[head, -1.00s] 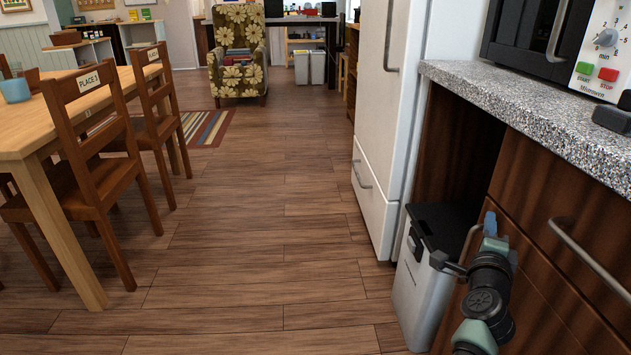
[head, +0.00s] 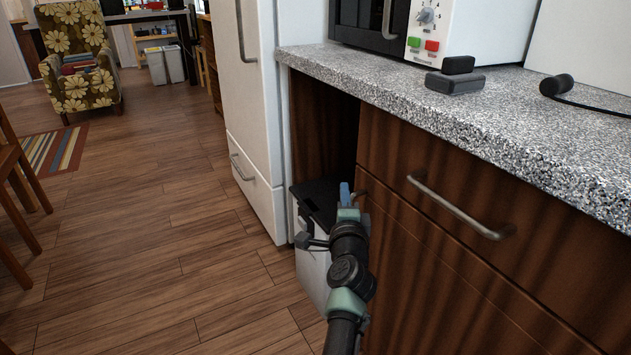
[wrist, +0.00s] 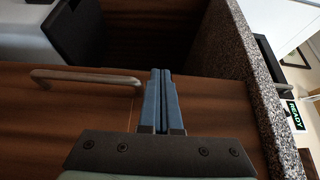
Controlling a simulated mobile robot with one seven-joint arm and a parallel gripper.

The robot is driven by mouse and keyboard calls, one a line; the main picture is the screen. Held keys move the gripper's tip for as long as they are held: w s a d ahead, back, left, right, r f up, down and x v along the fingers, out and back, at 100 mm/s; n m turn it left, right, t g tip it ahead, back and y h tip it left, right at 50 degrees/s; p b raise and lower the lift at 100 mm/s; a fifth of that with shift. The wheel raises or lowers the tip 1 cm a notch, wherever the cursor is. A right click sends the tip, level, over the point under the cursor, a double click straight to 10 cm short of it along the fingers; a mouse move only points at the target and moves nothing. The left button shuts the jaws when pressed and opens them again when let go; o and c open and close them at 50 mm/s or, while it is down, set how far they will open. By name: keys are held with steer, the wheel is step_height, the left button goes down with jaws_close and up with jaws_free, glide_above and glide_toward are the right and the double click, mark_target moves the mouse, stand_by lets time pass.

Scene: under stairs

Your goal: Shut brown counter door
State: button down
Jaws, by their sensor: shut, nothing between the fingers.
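The brown counter door (head: 430,285) is the dark wood panel under the drawer. From the head view I cannot tell whether it is flush with the counter front or slightly ajar. My gripper (head: 345,190) is shut and empty beside this upper left corner. In the wrist view, its blue fingers (wrist: 162,90) are together over a brown wood front (wrist: 40,115), beside a metal handle (wrist: 85,78). Contact is not clear. My arm hides part of the door.
A brown drawer (head: 500,215) with a long handle is above the door. A bin (head: 312,255) stands left of my gripper, in the open bay by the white fridge (head: 255,110). The granite counter (head: 480,110) overhangs.

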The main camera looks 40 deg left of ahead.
steer(key=s+a+p, duration=0.3)
steer(key=s+p, duration=0.2)
steer(key=s, duration=0.3)
steer(key=shift+s, duration=0.15)
steer(key=shift+f, duration=0.1)
steer(key=w+d+r+n+t, duration=0.1)
steer(key=d+r+n+t, duration=0.15)
steer(key=d+r, duration=0.65)
steer(key=d+r+n+t+h, duration=0.1)
steer(key=d+r+n+t, duration=0.3)
steer(key=r, duration=0.8)
steer(key=w+d+r+n+t, duration=0.1)
steer(key=d+r, duration=0.7)
steer(key=r, duration=0.3)
steer(key=s+d+r+n+t+h+p, duration=0.15)
steer(key=s+d+r+t+h, duration=0.45)
steer(key=s+d+r+h, duration=0.9)
steer(key=d+r+y+p, duration=0.2)
steer(key=r+p, duration=1.5)
steer(key=r, duration=0.1)
steer(key=s+d+r+y+p, duration=0.1)
steer(key=d+r+y+p, duration=0.1)
steer(key=r+p, duration=1.5)
step_height(320, 180, up, 3)
steer(key=shift+s+f+n+p, duration=0.2)
steer(key=shift+s+n+p, duration=0.1)
steer(key=shift+n, duration=0.1)
